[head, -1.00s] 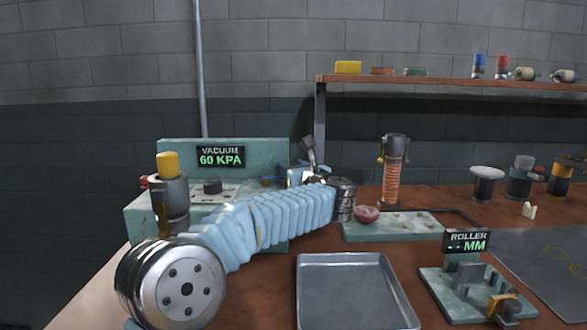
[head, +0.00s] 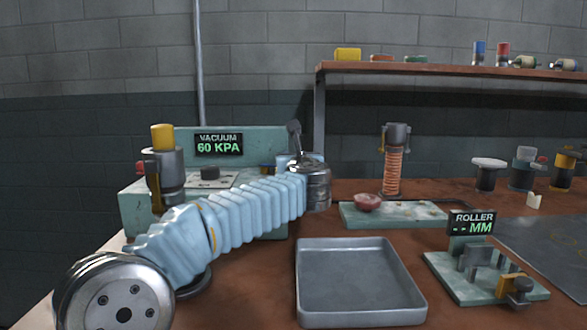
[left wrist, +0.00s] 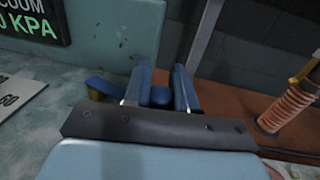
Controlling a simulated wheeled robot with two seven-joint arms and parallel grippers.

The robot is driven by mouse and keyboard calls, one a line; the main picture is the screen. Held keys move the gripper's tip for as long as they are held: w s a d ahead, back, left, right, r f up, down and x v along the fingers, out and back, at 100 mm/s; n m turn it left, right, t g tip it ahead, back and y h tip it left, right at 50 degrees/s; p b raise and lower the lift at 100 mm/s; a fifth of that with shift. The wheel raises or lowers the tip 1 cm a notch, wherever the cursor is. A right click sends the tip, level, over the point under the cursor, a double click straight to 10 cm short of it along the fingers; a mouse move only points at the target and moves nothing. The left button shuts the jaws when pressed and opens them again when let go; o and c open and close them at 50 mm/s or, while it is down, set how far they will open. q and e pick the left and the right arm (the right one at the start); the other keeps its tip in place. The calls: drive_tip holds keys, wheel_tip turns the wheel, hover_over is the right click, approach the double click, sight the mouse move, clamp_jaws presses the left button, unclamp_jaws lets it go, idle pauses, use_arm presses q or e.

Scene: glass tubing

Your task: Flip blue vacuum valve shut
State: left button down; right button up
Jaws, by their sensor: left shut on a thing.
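The vacuum box (head: 262,142) stands at the back left and its display reads 60 KPA. A small blue part of the vacuum valve (head: 267,169) shows at the right of its top in the head view. In the left wrist view, a blue valve piece with a brass-coloured part (left wrist: 103,86) lies left of my fingers. My left gripper (left wrist: 161,82) is shut on a rounded blue piece (left wrist: 161,96), which looks like the valve's handle. The left finger hides how the two blue pieces join. In the head view my wrist hides the fingertips. My right gripper is not in view.
A yellow-capped post (head: 164,165) stands left of the box's panel. A grey tray (head: 360,315), a green base (head: 420,215) with a red bowl, a copper coil stand (head: 394,165) and the roller unit (head: 485,285) stand to the right. A shelf (head: 450,68) runs above.

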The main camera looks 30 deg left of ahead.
use_arm(q)
drive_tip(key=shift+r, duration=0.15)
drive_tip(key=c, duration=1)
unclamp_jaws()
drive_tip(key=shift+o, duration=0.2)
drive_tip(key=b+v, duration=0.2)
drive_tip(key=v, duration=1.2)
drive_tip(key=shift+b, duration=0.35)
